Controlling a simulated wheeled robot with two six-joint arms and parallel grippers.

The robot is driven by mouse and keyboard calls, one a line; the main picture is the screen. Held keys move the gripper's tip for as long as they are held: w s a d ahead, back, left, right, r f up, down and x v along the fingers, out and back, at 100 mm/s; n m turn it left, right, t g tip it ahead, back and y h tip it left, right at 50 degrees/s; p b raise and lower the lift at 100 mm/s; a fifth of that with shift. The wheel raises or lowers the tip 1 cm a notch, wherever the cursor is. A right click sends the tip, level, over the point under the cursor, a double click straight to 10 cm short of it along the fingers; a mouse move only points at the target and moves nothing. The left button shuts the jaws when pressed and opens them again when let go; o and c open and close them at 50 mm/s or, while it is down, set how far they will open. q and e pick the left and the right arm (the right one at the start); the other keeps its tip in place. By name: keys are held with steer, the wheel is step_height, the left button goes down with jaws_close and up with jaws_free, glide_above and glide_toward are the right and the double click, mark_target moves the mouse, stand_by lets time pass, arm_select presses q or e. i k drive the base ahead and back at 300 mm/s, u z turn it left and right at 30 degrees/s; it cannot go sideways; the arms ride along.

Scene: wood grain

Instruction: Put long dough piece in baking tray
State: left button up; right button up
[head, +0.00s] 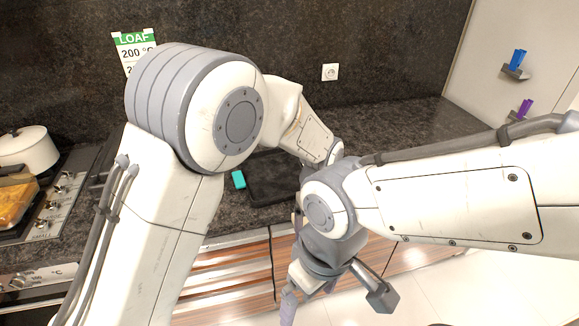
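A black, flat, tray-like thing (268,181) lies on the dark counter in the middle of the head view. Its right part is hidden behind my arms, and I cannot tell whether it is the baking tray. No long dough piece can be made out. My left arm reaches over the counter, and its gripper is hidden behind my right arm. My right gripper (335,290) hangs low in front of the cabinet fronts, below the counter's front edge.
At the left are a stove with knobs (45,222), a white pot (24,148) and a yellow-orange food item (15,203). The counter's back right is clear.

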mark_target(273, 176)
steer(key=i, duration=1.3)
